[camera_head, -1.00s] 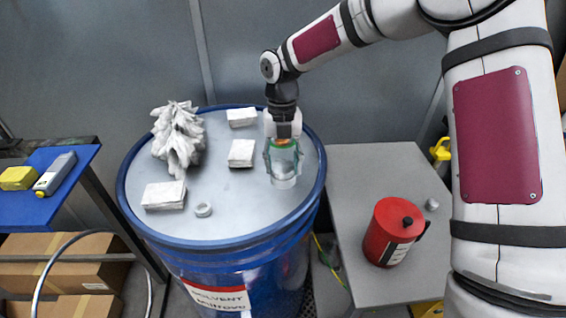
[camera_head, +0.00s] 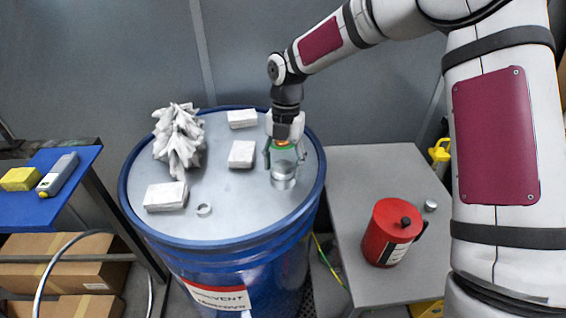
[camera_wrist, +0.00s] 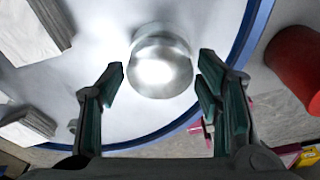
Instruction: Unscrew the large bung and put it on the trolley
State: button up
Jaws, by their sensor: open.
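The large bung (camera_head: 283,177) is a silvery round cylinder at the right side of the lid of the blue drum (camera_head: 250,238). It stands upright on the lid; whether its thread is engaged cannot be told. My gripper (camera_head: 284,157) is open and empty, pointing down just above the bung. In the wrist view the bung (camera_wrist: 161,62) shows ahead of the gap between my two fingertips (camera_wrist: 162,80), with clear space on both sides. The grey trolley (camera_head: 355,172) stands right of the drum.
A red can (camera_head: 388,232) and a small metal plug (camera_head: 430,205) are on the trolley. The drum lid bears crumpled white rags (camera_head: 178,140), several pale folded pads (camera_head: 165,196) and a small ring (camera_head: 204,209). The trolley's far left part is clear. A blue shelf (camera_head: 60,200) stands left.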

jog(key=m+p, duration=0.1)
jog(key=m, duration=0.4)
jog(key=shift+m+y, duration=0.4)
jog(key=m+t+p, duration=0.1)
jog(key=m, duration=0.5)
jog(key=shift+s+m, duration=0.15)
jog(key=shift+m, duration=0.15)
jog(key=m+t+p, duration=0.1)
jog(key=m, duration=0.9)
jog(key=shift+d+m+t+p, duration=0.1)
jog(key=shift+m+t+p, duration=0.2)
jog(key=shift+m+t, duration=0.1)
jog(key=shift+c, duration=0.6)
jog(key=c, duration=0.7)
jog(key=n, duration=0.2)
jog(key=shift+f+n+b, duration=0.1)
jog(key=shift+n+b, duration=0.3)
jog(key=shift+n+g, duration=0.3)
jog(key=shift+n, duration=0.7)
